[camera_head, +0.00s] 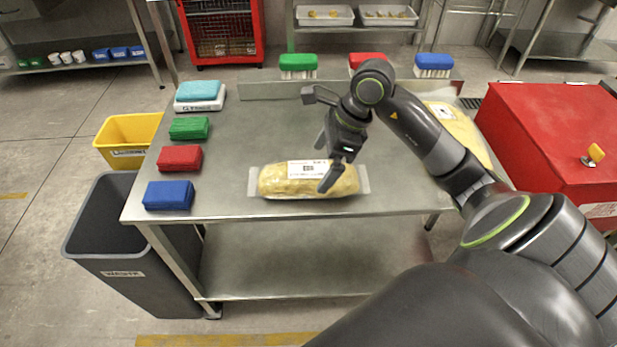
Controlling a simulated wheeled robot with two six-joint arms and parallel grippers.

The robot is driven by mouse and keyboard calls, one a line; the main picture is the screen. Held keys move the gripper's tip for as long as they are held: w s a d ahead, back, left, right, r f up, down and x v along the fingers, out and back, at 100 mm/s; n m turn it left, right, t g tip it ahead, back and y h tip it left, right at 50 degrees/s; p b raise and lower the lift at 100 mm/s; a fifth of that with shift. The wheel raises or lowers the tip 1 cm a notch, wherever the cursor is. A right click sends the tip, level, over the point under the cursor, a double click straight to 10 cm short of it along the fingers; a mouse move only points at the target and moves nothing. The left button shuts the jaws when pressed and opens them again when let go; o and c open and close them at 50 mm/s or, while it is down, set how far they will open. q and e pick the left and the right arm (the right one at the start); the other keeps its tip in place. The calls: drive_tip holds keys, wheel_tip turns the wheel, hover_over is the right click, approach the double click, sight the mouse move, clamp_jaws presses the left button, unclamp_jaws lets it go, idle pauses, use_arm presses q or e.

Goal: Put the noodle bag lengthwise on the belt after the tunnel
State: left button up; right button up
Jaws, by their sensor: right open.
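The noodle bag (278,181) is a clear bag of yellow noodles with a white label. It lies on the steel table (240,130) near the front edge, its long side running left to right. My right gripper (324,167) is open over the right half of the bag. One finger shows in front of the bag and the other behind it; I cannot tell whether they touch it. My left gripper is not in view. I see no belt or tunnel here. Another yellow bag (458,128) lies at the table's right, partly hidden by my right arm.
Blue (168,195), red (180,158) and green (189,128) blocks line the table's left side. Brushes (298,66) stand along the back edge. A grey bin (125,240) and yellow bin (130,135) stand left; a red cabinet (545,125) stands right.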

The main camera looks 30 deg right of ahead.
sight(317, 169)
drive_tip(key=shift+w+a+f, duration=0.1)
drive_tip(key=shift+a+f, duration=0.15)
drive_tip(key=shift+f, duration=0.35)
drive_tip(key=shift+p+x, duration=0.35)
drive_tip(key=shift+x, duration=1.95)
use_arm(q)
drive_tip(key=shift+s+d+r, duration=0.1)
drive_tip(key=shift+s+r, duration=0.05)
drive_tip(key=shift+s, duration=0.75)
use_arm(e)
drive_tip(key=shift+w, duration=0.15)
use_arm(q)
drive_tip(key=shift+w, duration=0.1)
use_arm(e)
drive_tip(key=c, duration=0.4)
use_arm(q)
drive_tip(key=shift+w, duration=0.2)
use_arm(e)
drive_tip(key=shift+d, duration=0.1)
drive_tip(key=c, duration=0.9)
